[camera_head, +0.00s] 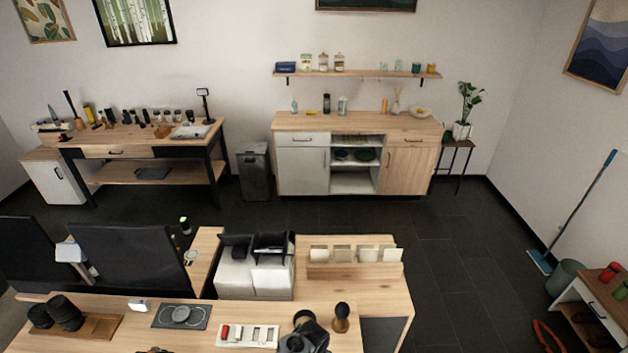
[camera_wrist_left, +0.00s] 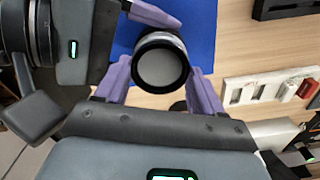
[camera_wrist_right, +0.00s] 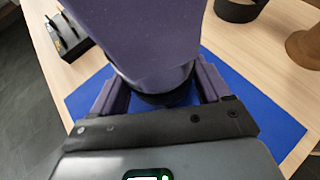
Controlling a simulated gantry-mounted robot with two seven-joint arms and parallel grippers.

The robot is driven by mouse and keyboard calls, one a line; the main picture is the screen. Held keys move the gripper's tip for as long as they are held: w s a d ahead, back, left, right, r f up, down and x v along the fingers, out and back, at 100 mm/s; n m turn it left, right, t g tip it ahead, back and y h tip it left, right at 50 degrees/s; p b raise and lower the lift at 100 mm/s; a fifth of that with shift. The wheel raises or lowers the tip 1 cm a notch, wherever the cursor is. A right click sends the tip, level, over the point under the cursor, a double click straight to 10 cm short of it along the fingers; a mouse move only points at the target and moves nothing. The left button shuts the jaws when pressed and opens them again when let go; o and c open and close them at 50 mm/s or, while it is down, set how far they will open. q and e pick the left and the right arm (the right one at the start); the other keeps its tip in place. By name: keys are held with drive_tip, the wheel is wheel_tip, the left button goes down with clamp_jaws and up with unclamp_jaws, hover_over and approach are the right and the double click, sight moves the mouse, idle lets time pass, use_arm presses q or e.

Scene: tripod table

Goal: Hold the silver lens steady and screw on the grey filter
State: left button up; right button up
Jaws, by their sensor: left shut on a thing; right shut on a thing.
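In the left wrist view a round piece with a black rim and flat grey face, which looks like the grey filter (camera_wrist_left: 162,67), sits between the two purple fingers of my left gripper (camera_wrist_left: 162,84). A silver-white body, seemingly the silver lens (camera_wrist_left: 195,17), extends behind it. My right gripper's body and one purple finger reach over from the upper left. In the right wrist view my right gripper (camera_wrist_right: 162,90) is shut around a dark round part, seemingly the lens's lower end. A large purple finger of my left gripper hides its upper part. The thread is not visible.
A blue mat (camera_wrist_right: 280,125) lies under the work on the wooden table. In the head view a white tray (camera_head: 233,343) with small blocks, a black camera (camera_head: 305,338), dark lenses (camera_head: 66,312) on a wooden stand and a grey pad (camera_head: 160,316) stand nearby.

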use_arm(q)
drive_tip(key=shift+m, duration=0.3)
use_arm(e)
drive_tip(key=shift+a+r, duration=0.1)
drive_tip(key=shift+a, duration=0.25)
use_arm(q)
drive_tip(key=shift+f+m, duration=0.1)
drive_tip(key=shift+m, duration=1.4)
drive_tip(key=m, duration=0.3)
drive_tip(key=shift+d, duration=0.1)
drive_tip(key=o, duration=1)
drive_tip(key=shift+s, duration=0.1)
use_arm(e)
drive_tip(key=shift+s, duration=0.1)
drive_tip(key=shift+d, duration=0.15)
